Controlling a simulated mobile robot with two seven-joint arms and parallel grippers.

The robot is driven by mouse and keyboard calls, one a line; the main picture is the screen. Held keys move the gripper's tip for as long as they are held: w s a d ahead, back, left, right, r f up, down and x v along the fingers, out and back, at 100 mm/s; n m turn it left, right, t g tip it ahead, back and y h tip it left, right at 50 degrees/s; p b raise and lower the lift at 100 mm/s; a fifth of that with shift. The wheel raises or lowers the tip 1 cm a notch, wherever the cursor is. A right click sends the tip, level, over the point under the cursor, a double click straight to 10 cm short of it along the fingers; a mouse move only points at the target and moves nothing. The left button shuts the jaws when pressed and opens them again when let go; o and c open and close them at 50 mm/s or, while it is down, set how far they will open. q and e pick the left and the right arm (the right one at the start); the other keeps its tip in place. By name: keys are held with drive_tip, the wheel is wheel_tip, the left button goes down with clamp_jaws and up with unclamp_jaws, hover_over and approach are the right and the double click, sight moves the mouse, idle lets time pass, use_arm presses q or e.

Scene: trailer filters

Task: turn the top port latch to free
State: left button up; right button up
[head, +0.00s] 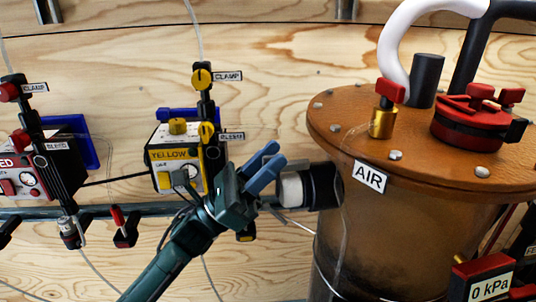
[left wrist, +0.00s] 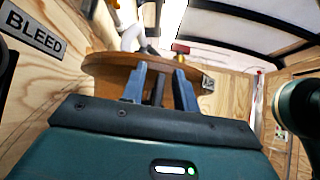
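The top port (head: 480,122) is a round red fitting with red latch tabs and a black side piece, on the brown lid at the right of the head view. Which of its tabs is the latch, and its exact turn, I cannot tell. My left gripper (head: 273,157) is left of the brown vessel, well apart from the port, with its blue fingers pointing up and right. In the left wrist view its fingers (left wrist: 160,78) are parted and nothing shows held between them. My right gripper is not in view.
The brown vessel (head: 400,225) has a brass valve with a red handle (head: 387,104) and a white hose (head: 398,45) near the port. A black-and-white side fitting (head: 308,187) is close to my left fingers. A yellow box (head: 178,160) and a red box (head: 22,178) stand left.

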use_arm(q)
drive_tip(key=shift+c, duration=0.5)
drive_tip(key=shift+c, duration=0.7)
clamp_jaws()
